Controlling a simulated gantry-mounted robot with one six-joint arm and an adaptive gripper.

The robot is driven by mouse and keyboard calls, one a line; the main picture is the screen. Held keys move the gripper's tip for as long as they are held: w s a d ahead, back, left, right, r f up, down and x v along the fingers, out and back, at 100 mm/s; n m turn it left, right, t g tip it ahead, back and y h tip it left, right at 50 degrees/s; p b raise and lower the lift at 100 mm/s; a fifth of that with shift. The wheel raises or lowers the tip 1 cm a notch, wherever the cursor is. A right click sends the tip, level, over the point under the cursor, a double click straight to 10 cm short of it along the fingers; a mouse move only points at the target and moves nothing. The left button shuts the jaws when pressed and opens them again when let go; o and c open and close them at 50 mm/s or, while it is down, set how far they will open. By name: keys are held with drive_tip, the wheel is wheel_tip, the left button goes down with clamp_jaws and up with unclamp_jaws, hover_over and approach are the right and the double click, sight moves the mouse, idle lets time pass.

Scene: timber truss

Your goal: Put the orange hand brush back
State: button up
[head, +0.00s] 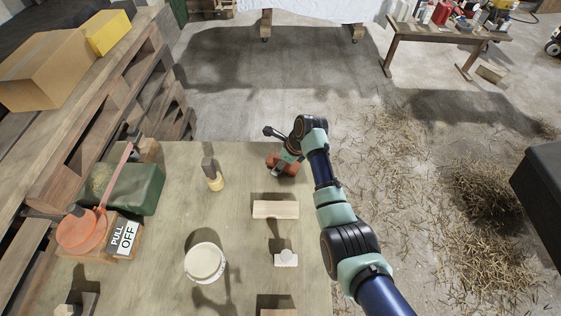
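My gripper (285,157) is at the far right edge of the table, small and partly hidden by my own wrist. A reddish-orange object (276,162) shows right beside and below it; its shape is too small to tell, and I cannot tell if the fingers hold it. A larger orange item (82,231) with a round head and a long thin handle lies at the left. I cannot tell which orange thing is the hand brush.
On the table (160,262) stand a white round tub (205,262), a dark-topped yellowish item (213,176), a wood block (275,209) and a small pale block (286,258). Pallets (130,85) rise along the left. Straw-strewn floor (410,190) lies beyond the right edge.

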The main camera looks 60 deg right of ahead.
sight(293, 166)
drive_tip(key=p+v, duration=0.2)
drive_tip(key=v, duration=1)
drive_tip(key=shift+r+p, duration=0.2)
drive_tip(key=shift+p, duration=0.1)
